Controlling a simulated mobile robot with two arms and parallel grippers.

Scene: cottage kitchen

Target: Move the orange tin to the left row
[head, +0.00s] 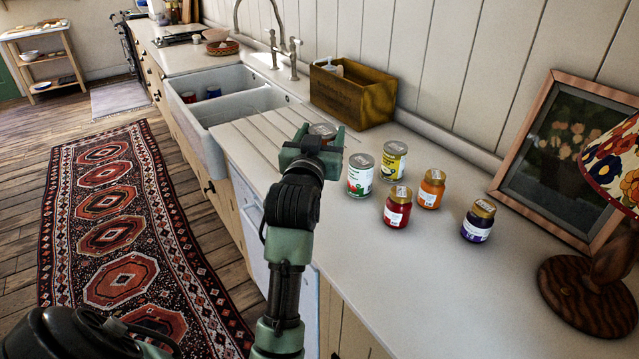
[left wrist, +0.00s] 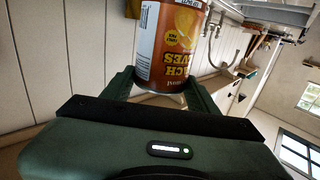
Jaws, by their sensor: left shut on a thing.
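The orange tin, with a peach picture and upside-down lettering in the left wrist view (left wrist: 172,40), sits between the fingers of my left gripper (left wrist: 160,90). In the head view only its metal lid (head: 322,129) shows beyond my left gripper (head: 312,148); its side is hidden. My gripper is shut on it over the counter, by the drainboard; I cannot tell whether its base touches. Just right stand a tin with a green and red label (head: 361,178) and a yellow-labelled tin (head: 394,163). My right gripper is not in view.
A red jar (head: 397,210), an orange jar (head: 431,190) and a purple jar (head: 477,222) stand right of the tins. A wooden box (head: 365,97) is behind, the sink (head: 250,103) left. A framed picture (head: 545,165) and lamp stand right. The front counter is clear.

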